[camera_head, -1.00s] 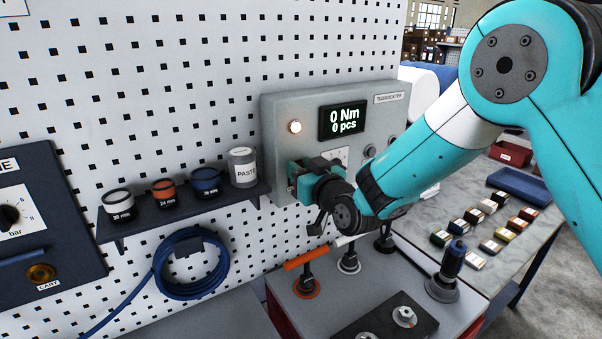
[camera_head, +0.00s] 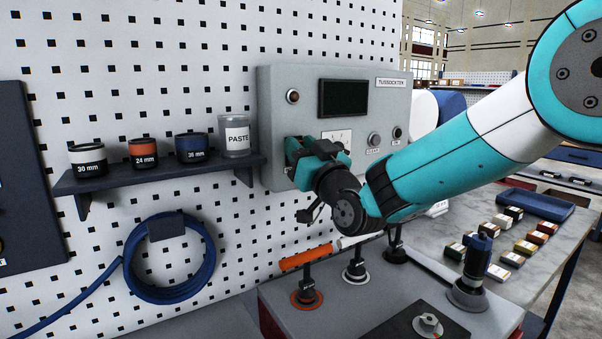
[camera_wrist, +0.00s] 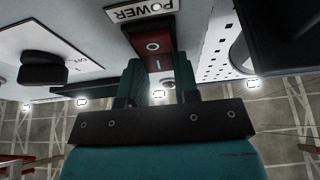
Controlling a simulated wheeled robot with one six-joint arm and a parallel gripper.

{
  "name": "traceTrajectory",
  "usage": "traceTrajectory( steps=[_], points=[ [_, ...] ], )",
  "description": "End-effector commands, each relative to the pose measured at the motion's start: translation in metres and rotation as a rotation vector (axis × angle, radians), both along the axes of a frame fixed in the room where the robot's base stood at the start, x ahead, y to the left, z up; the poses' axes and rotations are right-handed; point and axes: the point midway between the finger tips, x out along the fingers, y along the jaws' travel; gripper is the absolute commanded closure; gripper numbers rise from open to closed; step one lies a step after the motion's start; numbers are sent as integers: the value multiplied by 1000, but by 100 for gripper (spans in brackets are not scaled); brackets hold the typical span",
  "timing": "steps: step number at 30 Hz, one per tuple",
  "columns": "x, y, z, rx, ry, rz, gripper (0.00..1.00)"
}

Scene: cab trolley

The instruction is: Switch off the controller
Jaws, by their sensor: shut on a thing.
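The grey controller (camera_head: 290,76) hangs on the pegboard wall. Its display (camera_head: 344,98) is dark and its round lamp (camera_head: 293,97) is unlit. My gripper (camera_head: 294,160) is at the lower left of the controller's front and hides the switch there in the head view. In the wrist view the red and dark power switch (camera_wrist: 153,46), marked O and I, sits beside the POWER label (camera_wrist: 141,11). My gripper (camera_wrist: 160,77) is shut on this switch, one finger on each side. I cannot tell which side of the rocker is pressed in.
A dark shelf (camera_head: 160,176) with several labelled pots is left of the controller. A blue hose coil (camera_head: 170,258) hangs below it. A grey trolley top (camera_head: 375,295) with upright tools stands below my gripper. A table (camera_head: 575,222) with small boxes is at the right.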

Motion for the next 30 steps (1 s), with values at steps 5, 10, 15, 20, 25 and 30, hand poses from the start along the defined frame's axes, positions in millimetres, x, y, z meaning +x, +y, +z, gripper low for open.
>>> traceTrajectory(
  steps=[5,10,15,20,25,30],
  points=[
    [-1,0,-4,27,-40,0,95],
    [-1,-1,-1,32,-47,0,95],
    [-1,-1,0,32,-47,0,95],
    [-1,-1,0,31,-46,0,51],
    [-1,-1,-1,31,-46,0,46],
    [-2,-2,-3,31,-46,0,46]
  ],
)
